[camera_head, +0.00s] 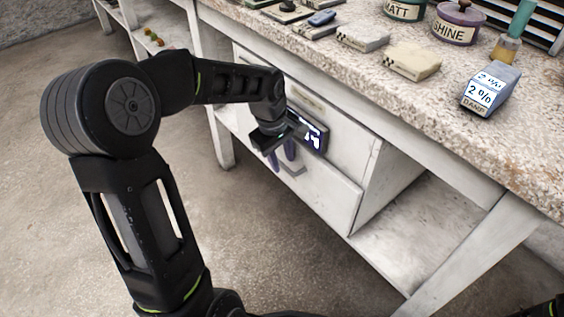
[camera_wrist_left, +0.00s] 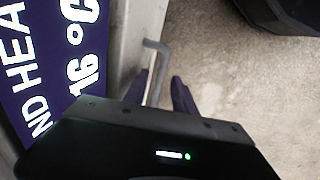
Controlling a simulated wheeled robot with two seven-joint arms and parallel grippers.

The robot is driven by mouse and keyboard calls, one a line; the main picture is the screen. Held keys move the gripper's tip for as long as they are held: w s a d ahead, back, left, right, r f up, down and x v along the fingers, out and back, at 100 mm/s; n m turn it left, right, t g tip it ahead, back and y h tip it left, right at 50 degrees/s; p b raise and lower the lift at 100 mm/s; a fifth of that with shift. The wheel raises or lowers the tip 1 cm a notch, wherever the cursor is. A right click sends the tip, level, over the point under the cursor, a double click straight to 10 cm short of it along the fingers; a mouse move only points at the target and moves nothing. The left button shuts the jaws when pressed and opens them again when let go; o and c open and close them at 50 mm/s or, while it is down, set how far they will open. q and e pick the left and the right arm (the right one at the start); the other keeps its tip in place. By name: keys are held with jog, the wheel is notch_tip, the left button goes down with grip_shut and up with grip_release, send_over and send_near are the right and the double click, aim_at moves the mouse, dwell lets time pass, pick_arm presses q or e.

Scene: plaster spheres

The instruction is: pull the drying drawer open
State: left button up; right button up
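The drying drawer (camera_head: 325,190) is a white wooden front under the bench, and it looks closed. A grey bar handle (camera_head: 292,168) is on it, partly hidden by my gripper. In the left wrist view the handle (camera_wrist_left: 158,65) reaches in between the two purple fingers. My left gripper (camera_head: 280,156) is at the drawer front; it also shows in the left wrist view (camera_wrist_left: 162,92). Its fingers are apart, with a visible gap on the handle's right side. Whether the left finger touches the handle I cannot tell. My right gripper is not in view.
A dark sign (camera_head: 310,132) with white text is on the front beside my gripper; it is close in the wrist view (camera_wrist_left: 50,60). The speckled bench top (camera_head: 380,85) overhangs above, with blocks and tubs. An open shelf (camera_head: 420,235) lies right. The floor (camera_head: 250,240) before the drawer is clear.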

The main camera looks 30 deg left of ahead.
pick_arm(q)
jog(key=shift+f, duration=0.15)
jog(key=shift+c, duration=0.2)
grip_shut()
dwell(1.2)
